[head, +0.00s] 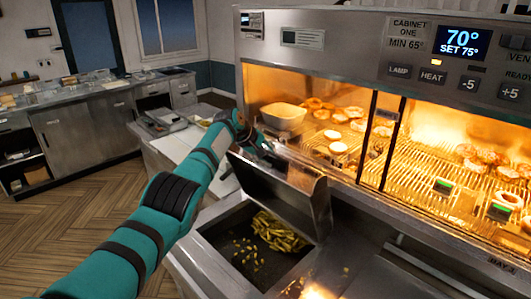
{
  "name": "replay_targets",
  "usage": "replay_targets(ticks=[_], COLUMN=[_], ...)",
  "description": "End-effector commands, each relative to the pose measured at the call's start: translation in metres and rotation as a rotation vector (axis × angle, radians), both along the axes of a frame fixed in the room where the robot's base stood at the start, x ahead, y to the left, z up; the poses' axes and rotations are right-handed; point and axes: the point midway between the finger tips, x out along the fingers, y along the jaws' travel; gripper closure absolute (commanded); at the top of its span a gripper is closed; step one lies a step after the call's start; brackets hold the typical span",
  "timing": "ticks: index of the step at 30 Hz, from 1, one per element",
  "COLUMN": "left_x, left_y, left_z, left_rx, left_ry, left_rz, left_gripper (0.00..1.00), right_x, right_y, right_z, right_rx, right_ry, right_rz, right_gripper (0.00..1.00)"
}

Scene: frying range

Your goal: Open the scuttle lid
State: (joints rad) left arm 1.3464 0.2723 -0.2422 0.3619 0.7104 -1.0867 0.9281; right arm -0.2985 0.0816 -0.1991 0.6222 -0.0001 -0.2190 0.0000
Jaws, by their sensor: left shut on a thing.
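The scuttle (222,236) is a dark metal bin set in the counter at the lower middle, with fries (277,232) heaped at its back right and a few loose bits on its floor. Its metal lid (285,192) is raised and tilted up at the back of the opening, so the inside shows. My left gripper (266,152) is at the lid's upper edge and shut on it; the fingers are small and dark here, so the exact grip is hard to see. My right gripper is out of view.
A lit heated cabinet (410,68) with food on wire racks stands behind and right of the scuttle. A pale tub (283,115) sits inside its left end. A white counter (180,148) lies left of the lid, behind my arm. A bright glow shows at the bottom edge.

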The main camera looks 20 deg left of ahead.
Motion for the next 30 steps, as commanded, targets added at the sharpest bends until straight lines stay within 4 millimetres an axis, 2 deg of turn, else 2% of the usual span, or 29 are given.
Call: replay_targets(ticks=[1,8,9,11,21,30], left_x=[-0.004,-0.004,-0.004,-0.004,-0.004,-0.005], left_y=[-0.004,-0.004,-0.004,-0.004,-0.003,0.000], left_z=[-0.014,-0.015,-0.015,-0.015,-0.013,-0.005], left_rx=[0.002,0.001,0.001,0.000,0.000,-0.002], left_ry=[0.025,0.028,0.029,0.029,0.024,0.015], left_rz=[-0.007,-0.009,-0.009,-0.009,-0.006,-0.004], left_gripper=[1.00,1.00,0.65,0.58,0.58,0.58], right_x=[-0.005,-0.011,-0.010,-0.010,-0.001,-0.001], right_y=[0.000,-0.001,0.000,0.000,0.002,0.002], right_z=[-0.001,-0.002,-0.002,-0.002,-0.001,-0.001], right_rx=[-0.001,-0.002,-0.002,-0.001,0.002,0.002], right_ry=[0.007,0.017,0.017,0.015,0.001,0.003], right_rz=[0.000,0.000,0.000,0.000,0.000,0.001], right_gripper=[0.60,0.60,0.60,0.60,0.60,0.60])
